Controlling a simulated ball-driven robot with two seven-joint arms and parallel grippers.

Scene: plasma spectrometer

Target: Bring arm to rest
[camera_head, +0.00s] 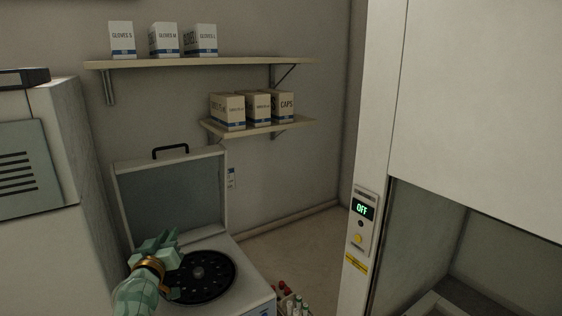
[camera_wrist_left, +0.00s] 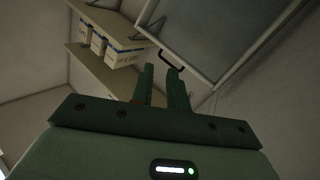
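My left gripper (camera_head: 166,240) is in the lower left of the head view, at the end of my pale green arm. It is in front of an open-lidded machine and overlaps the left edge of its round black rotor (camera_head: 203,277). In the left wrist view its two dark green fingers (camera_wrist_left: 161,70) stand a small gap apart with nothing between them, so it is open and empty. I cannot tell how high it is above the machine. My right gripper is not in view.
The machine's raised lid (camera_head: 172,198) with a black handle stands behind the gripper. A vented cabinet (camera_head: 75,150) is at left. Shelves with boxes (camera_head: 227,110) hang on the back wall. Red-capped tubes (camera_head: 292,302) are at bottom centre. A hood with an OFF display (camera_head: 362,209) is at right.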

